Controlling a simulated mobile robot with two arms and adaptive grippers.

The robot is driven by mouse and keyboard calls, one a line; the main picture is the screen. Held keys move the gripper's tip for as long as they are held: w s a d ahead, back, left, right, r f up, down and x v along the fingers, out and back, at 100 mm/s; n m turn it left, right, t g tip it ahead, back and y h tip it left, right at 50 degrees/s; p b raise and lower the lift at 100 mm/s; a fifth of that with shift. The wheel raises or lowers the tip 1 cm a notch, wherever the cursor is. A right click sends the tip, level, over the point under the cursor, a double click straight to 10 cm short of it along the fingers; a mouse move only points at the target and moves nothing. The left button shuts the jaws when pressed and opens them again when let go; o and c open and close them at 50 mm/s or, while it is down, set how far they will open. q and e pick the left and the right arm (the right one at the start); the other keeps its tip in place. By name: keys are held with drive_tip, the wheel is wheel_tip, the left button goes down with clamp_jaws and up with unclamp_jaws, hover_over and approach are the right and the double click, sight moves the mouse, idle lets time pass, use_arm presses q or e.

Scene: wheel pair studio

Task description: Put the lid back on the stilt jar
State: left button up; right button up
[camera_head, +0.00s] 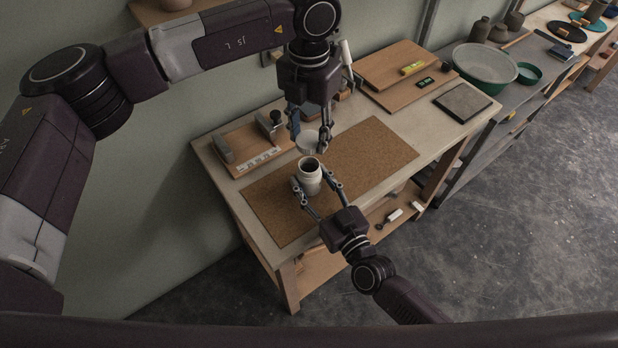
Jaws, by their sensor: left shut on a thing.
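The stilt jar (309,182) is a small whitish jar with a dark open mouth, upright on the brown cork mat. My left gripper (310,143) is above and behind the jar, shut on a pale round lid (306,146). The lid is apart from the jar's mouth, a little behind it in the picture. My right gripper (311,181) reaches in from the front, with one finger on each side of the jar. I cannot tell whether both fingers press on it.
The cork mat (372,150) is clear to the right of the jar. A wooden board (240,140) with small blocks and a pale strip lies at the left. Wooden boards (390,70) and a grey tile (462,103) lie at the back right. A shelf below holds small items.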

clamp_jaws()
use_arm(q)
hover_over(309, 159)
drive_tip(key=s, duration=0.2)
drive_tip(key=shift+f, duration=2.5)
drive_tip(key=shift+s, duration=0.1)
drive_tip(key=shift+f, duration=0.9)
drive_tip(key=shift+f, duration=0.55)
